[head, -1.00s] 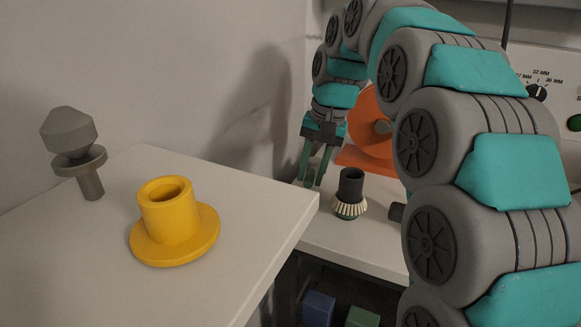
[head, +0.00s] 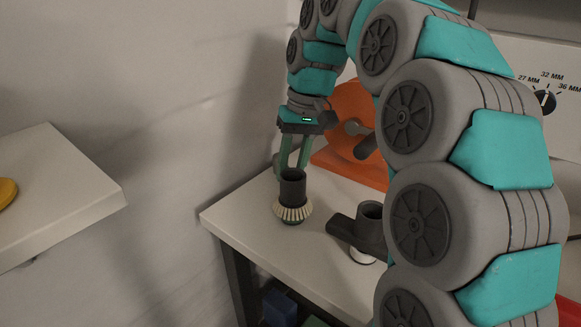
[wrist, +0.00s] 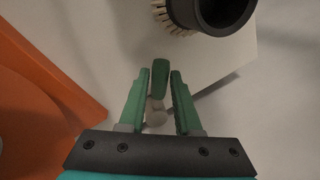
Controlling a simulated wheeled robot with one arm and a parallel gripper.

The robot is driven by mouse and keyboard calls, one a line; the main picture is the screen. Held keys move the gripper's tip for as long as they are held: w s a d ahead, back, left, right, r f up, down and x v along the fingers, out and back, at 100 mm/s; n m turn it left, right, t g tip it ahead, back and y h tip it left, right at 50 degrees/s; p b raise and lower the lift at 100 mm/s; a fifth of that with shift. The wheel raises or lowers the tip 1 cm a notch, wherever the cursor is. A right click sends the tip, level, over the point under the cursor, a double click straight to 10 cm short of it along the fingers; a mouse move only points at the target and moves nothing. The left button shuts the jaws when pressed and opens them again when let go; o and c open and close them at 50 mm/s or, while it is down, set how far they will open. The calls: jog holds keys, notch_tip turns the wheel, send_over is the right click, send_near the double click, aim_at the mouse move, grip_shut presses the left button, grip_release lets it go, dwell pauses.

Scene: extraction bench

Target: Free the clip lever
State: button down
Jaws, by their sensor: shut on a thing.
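My gripper (head: 294,160) reaches down over the far side of the white bench, behind the dark collar with the pale bristle ring. In the wrist view its two green fingers (wrist: 160,76) stand close on both sides of a small green lever (wrist: 160,68), which I take to be the clip lever. A pale grey rounded piece (wrist: 156,116) sits between the fingers nearer the palm. The gripper is shut on the lever. In the head view the lever is hidden or too small to make out.
The bristle collar (head: 293,190) stands upright close to the fingers. An orange body (head: 345,152) is behind to the right. A dark fitting with a side arm (head: 358,230) stands on the bench (head: 262,238). A white shelf (head: 60,190) is at left, with a gap between.

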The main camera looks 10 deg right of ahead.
jog(key=shift+w+d+n, duration=0.1)
jog(key=shift+d+n, duration=0.2)
jog(key=shift+n, duration=0.2)
jog(key=c, duration=0.6)
grip_release()
jog(key=shift+d+r, duration=0.1)
jog(key=shift+r, duration=0.05)
jog(key=shift+d+r, duration=0.1)
jog(key=shift+r, duration=0.45)
jog(key=r+p, duration=0.2)
jog(key=r, duration=0.1)
jog(key=d+r+p, duration=0.1)
jog(key=r, duration=0.2)
jog(key=shift+w+d+r+p, duration=0.1)
jog(key=shift+w+r+p, duration=0.05)
jog(key=shift+p, duration=0.25)
